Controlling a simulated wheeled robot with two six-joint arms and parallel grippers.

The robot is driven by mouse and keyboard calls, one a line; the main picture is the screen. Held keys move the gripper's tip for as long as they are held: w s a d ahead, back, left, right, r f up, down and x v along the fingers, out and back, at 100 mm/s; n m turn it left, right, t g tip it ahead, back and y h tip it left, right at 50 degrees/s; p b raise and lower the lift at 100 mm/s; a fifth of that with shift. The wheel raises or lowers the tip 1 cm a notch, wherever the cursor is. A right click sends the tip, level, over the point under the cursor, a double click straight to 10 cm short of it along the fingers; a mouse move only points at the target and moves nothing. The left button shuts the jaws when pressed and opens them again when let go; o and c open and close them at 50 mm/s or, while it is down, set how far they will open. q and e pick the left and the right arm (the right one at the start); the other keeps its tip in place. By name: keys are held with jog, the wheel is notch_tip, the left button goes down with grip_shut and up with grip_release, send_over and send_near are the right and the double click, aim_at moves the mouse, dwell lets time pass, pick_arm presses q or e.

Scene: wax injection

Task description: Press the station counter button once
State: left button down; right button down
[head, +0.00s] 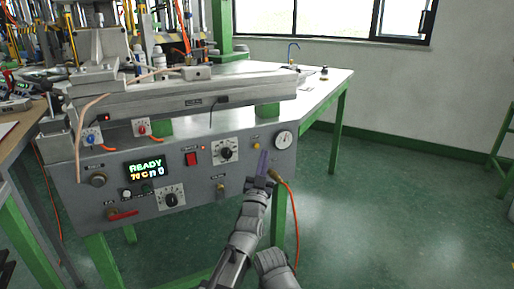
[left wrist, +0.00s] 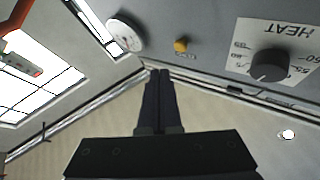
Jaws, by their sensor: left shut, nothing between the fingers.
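The wax station's grey front panel (head: 100,170) carries a lit display (head: 146,169) that reads READY, with 70 °C and a 0 below. A small yellow button (head: 256,146) sits on the panel left of the round gauge; its label is not legible. My left gripper (head: 262,155) is shut and empty, in front of the panel just right of and below the yellow button. In the left wrist view the dark closed fingertips (left wrist: 158,72) point towards the panel, apart in the picture from the yellow button (left wrist: 181,45). Contact is not visible. My right gripper does not show.
The gauge (head: 284,139), a HEAT knob (left wrist: 268,65), a red switch (head: 191,159) and a lower knob (head: 171,197) are near on the panel. An orange hose (head: 287,190) leaves the panel beside my left gripper. Green floor right of the station is clear.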

pick_arm(q)
jog(key=s, duration=0.1)
jog(key=s+d, duration=0.1)
jog(key=shift+s+d, duration=0.15)
jog(key=shift+s, duration=0.2)
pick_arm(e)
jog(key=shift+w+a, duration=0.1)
